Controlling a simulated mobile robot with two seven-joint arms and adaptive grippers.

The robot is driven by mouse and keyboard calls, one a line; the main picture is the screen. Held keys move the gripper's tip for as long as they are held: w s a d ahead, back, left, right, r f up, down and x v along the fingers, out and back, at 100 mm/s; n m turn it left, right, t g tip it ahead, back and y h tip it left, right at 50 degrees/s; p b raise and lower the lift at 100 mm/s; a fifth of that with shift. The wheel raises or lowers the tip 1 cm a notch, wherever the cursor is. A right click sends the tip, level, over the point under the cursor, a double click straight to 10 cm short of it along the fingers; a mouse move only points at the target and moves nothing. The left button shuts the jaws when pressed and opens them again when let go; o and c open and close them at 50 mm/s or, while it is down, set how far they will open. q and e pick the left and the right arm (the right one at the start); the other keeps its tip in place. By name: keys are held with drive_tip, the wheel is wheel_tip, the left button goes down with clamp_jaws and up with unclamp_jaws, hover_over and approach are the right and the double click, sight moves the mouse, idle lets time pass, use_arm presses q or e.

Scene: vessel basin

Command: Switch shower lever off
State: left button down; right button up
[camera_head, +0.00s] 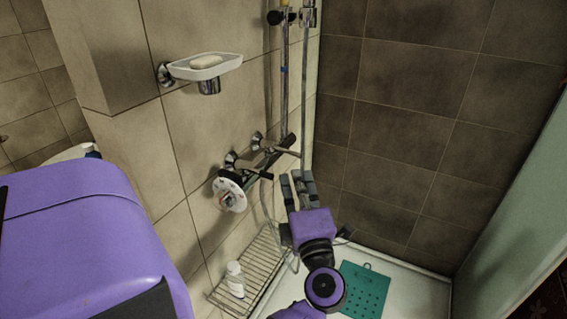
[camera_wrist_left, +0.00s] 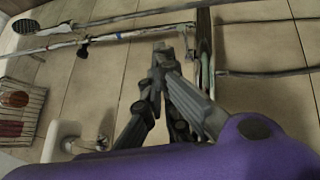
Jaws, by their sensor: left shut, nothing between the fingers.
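The shower mixer (camera_head: 262,162) is a bar fitting on the tiled wall in the head view, with chrome wall connections. A round white piece (camera_head: 229,194) sits at its near end, and a thin dark lever-like part (camera_head: 263,174) sticks out near it. I cannot tell the lever's exact setting. My left gripper (camera_head: 297,180) is shut and empty, just right of the mixer, its fingers pointing up in the picture; contact is unclear. In the left wrist view the shut fingertips (camera_wrist_left: 162,55) lie close beside the bar fitting (camera_wrist_left: 204,45). My right gripper is out of view.
A soap dish (camera_head: 205,68) with soap is on the wall above. A wire rack (camera_head: 258,268) holding a white bottle (camera_head: 235,278) is below the mixer. Shower pipes (camera_head: 285,90) rise behind. A teal mat (camera_head: 363,290) lies on the white shower tray. A glass panel (camera_head: 520,200) stands at right.

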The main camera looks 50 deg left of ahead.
use_arm(q)
wheel_tip(320, 180, down, 3)
drive_tip(key=s+n+g, duration=0.1)
drive_tip(key=s, duration=0.1)
drive_tip(key=p, duration=0.2)
approach(279, 148)
drive_tip(key=w+a+r, duration=0.1)
drive_tip(key=a, duration=0.2)
drive_tip(key=shift+a+h, duration=0.15)
drive_tip(key=shift+h, duration=0.25)
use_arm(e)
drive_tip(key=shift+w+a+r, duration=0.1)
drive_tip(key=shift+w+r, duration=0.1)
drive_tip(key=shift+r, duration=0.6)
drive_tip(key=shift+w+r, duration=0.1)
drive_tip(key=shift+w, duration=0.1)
use_arm(q)
drive_tip(key=shift+w+r+n+g+y, duration=0.15)
drive_tip(key=shift+w+n+g+y, duration=0.35)
drive_tip(key=shift+w+n+g, duration=0.5)
drive_tip(key=shift+s+r+g, duration=0.15)
drive_tip(key=shift+s+g, duration=0.05)
drive_tip(key=shift+g, duration=0.1)
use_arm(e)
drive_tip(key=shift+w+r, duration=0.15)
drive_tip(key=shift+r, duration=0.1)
